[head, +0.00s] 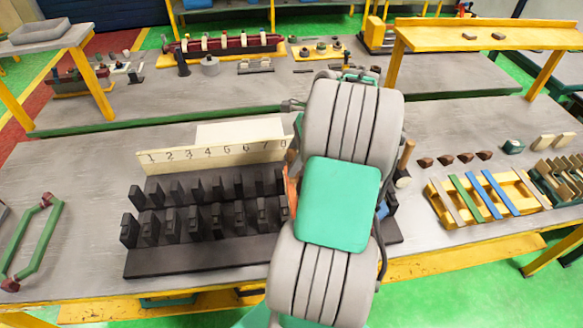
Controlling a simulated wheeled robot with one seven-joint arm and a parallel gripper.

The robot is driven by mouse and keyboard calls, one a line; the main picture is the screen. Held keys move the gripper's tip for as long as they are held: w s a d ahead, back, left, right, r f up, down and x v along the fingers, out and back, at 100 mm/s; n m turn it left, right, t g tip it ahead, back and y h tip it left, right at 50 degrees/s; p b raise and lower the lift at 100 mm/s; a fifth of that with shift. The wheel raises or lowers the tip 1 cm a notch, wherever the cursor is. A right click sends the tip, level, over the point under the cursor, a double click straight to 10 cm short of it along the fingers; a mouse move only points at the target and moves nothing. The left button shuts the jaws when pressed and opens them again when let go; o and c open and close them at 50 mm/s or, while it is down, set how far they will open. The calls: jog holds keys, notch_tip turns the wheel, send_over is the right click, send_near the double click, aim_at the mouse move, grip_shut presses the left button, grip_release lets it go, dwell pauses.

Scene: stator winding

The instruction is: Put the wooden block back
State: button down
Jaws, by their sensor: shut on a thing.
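My arm fills the middle of the head view and hides the bench behind it. My gripper is hidden behind the arm links, so I cannot see its fingers or anything between them. I cannot tell which piece is the task's wooden block. Two pale wooden blocks (554,141) lie at the right end of the bench. Several small dark brown wedge-shaped pieces (455,159) lie in a row left of them. A black rack (200,258) with rows of upright posts stands left of my arm, behind it a pale board (212,151) with numbers.
A yellow tray (487,199) with blue, green and pale strips sits at the right, beside a dark green rack (562,180). A wooden handle (406,155) stands close right of my arm. A green frame (35,243) lies at the left. Grey bench (85,175) is bare around it.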

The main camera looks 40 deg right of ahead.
jog(key=shift+r, duration=1.15)
